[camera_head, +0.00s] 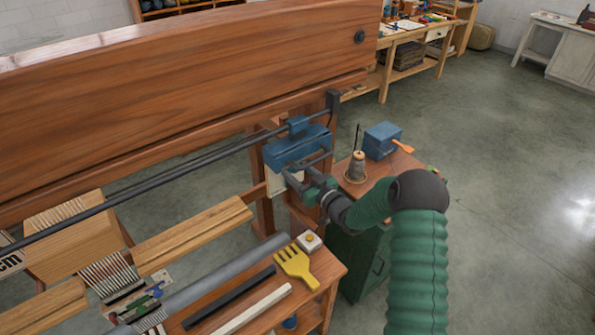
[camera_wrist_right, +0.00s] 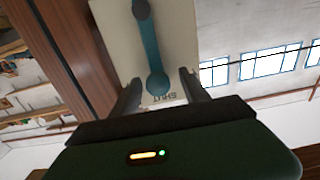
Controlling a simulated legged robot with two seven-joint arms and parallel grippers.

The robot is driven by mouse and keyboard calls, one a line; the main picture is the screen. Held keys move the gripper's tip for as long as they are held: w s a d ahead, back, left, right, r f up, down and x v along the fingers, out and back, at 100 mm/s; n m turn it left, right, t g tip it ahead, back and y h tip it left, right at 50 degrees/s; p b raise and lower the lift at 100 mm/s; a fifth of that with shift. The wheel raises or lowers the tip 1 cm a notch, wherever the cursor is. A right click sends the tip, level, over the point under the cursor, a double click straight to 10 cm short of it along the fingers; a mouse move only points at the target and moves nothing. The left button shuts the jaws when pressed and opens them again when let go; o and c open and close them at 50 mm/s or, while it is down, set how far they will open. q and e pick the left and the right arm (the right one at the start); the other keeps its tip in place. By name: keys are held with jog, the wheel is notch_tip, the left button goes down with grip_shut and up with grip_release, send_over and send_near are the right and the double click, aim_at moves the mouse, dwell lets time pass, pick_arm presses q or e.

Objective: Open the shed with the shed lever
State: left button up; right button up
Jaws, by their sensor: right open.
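The shed lever (camera_wrist_right: 153,50) is a teal bar with a rounded end knob, on a cream plate (camera_wrist_right: 112,30) in the right wrist view. The knob end is beside printing that reads "SHUT" upside down. My right gripper (camera_wrist_right: 159,82) is open, with one finger on each side of the knob and a visible gap to each. In the head view my right gripper (camera_head: 305,168) is at the loom's side post, in front of a blue block (camera_head: 290,150) and the cream plate (camera_head: 279,186). It partly hides them. My left gripper is not in view.
The loom's thick wooden beam (camera_head: 180,80) and a dark rod (camera_head: 200,165) cross the left side. A bench below holds a yellow comb (camera_head: 296,266) and bars. A small table at right holds a cone (camera_head: 356,168) and a blue box (camera_head: 382,140). Floor at right is clear.

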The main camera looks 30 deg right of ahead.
jog(key=shift+d, duration=0.3)
jog(key=c, duration=1.1)
grip_shut()
jog(key=shift+f, duration=0.1)
